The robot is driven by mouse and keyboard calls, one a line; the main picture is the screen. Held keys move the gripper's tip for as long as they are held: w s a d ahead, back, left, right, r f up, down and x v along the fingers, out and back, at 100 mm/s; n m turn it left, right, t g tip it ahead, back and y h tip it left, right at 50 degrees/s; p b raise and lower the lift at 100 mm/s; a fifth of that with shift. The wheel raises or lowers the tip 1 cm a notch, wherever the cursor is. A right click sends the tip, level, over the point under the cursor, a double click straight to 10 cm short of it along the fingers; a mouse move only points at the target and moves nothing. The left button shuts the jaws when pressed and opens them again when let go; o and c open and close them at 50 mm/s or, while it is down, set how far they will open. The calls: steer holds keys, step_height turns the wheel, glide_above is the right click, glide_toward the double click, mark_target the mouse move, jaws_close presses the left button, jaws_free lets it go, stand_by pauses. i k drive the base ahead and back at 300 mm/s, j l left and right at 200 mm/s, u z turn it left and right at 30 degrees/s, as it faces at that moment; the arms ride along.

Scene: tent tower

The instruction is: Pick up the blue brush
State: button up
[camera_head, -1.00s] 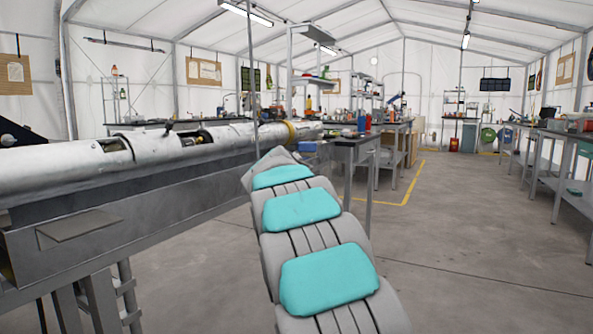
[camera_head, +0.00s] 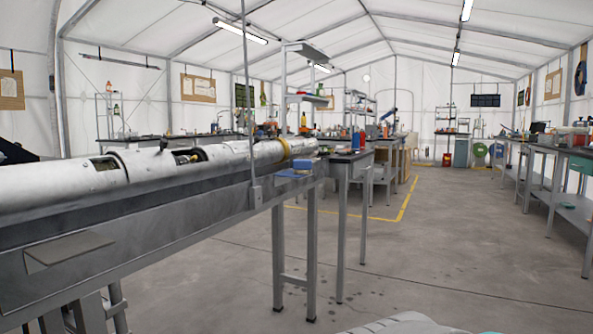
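A small blue object (camera_head: 303,165) lies at the right end of the long metal bench (camera_head: 130,228), beside the end of a white cylinder. It looks like the blue brush, but it is too small to make out bristles or a handle. A flat blue piece shows just below and left of it. My gripper is not in view. Only a pale piece of my arm shows at the bottom edge, right of the middle, well apart from the blue object.
The long white cylinder (camera_head: 130,170) with openings and a yellow band lies along the bench. A thin upright pole (camera_head: 248,90) stands at the bench's front edge. A dark-topped table (camera_head: 350,157) stands just behind the bench end. The grey floor (camera_head: 450,250) at right is clear.

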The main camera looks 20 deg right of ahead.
mark_target(300, 166)
steer(key=i+z, duration=0.2)
steer(key=z, duration=0.2)
steer(key=i+j+z, duration=0.1)
steer(key=z, duration=0.35)
steer(key=i+j+z, duration=0.15)
steer(key=z, duration=0.25)
steer(key=i+j, duration=0.05)
